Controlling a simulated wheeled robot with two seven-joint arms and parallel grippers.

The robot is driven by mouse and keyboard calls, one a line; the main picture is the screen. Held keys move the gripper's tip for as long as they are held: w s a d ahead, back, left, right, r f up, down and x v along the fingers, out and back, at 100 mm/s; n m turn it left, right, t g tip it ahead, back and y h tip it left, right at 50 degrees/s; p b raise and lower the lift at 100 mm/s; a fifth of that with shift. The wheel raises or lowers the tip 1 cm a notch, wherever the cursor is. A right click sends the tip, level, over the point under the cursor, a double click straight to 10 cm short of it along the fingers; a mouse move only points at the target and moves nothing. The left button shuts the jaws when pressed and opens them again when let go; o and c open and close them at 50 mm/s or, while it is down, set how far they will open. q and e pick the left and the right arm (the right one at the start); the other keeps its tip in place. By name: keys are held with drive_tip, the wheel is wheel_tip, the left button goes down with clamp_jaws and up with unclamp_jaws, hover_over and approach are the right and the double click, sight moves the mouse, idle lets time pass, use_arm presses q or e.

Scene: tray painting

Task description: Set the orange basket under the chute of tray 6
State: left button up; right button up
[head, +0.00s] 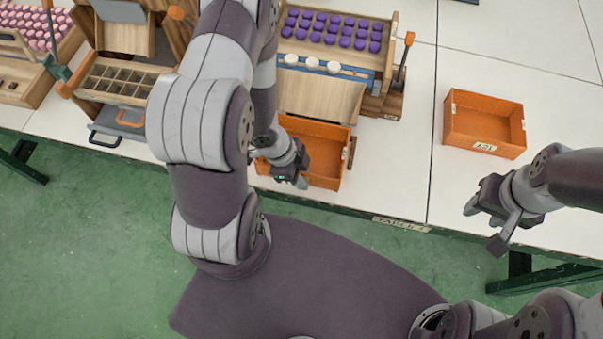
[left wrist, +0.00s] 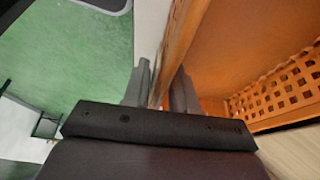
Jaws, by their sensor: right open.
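An orange basket (head: 327,172) sits on the white table just in front of the sloping wooden chute (head: 320,97) of the tray with purple pieces (head: 330,30). I cannot tell how far its back edge lies under the chute. My left gripper (head: 302,182) is at the basket's left front part. In the left wrist view its fingers (left wrist: 163,92) stand close on both sides of the basket's wooden-coloured wall (left wrist: 183,35), gripping it. A second orange basket (head: 485,125) stands apart at the right. My right gripper (head: 484,226) is open and empty near the table's front edge. No tray number is readable.
Left of my left arm stands another wooden tray with a compartment box (head: 125,88) and dark handles. A tray with pink pieces (head: 45,28) is at the far left. The table (head: 395,175) is clear between the two baskets. Green floor lies before its front edge.

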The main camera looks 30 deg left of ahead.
use_arm(q)
drive_tip(key=shift+s+d+r, duration=0.1)
drive_tip(key=shift+s+r, duration=0.05)
drive_tip(key=shift+s, duration=0.15)
drive_tip(key=shift+r, duration=0.3)
drive_tip(key=p+v, duration=0.6)
drive_tip(key=v, duration=0.6)
drive_tip(key=shift+w, duration=0.1)
drive_tip(key=w+a+r+n+t+y, duration=0.2)
drive_tip(key=w+a+r+n+y, duration=0.25)
drive_tip(key=w+r+n, duration=0.2)
drive_tip(key=s+d+r+n+g, duration=0.1)
drive_tip(key=s+d+r+n, duration=0.4)
drive_tip(key=d+r+n, duration=0.2)
drive_tip(key=shift+d+r+n+g, duration=0.3)
drive_tip(key=shift+d+r+n, duration=0.05)
drive_tip(key=shift+d+n, duration=0.35)
use_arm(e)
wheel_tip(320, 180, up, 6)
drive_tip(key=shift+s+r, duration=0.15)
drive_tip(key=shift+r, duration=0.05)
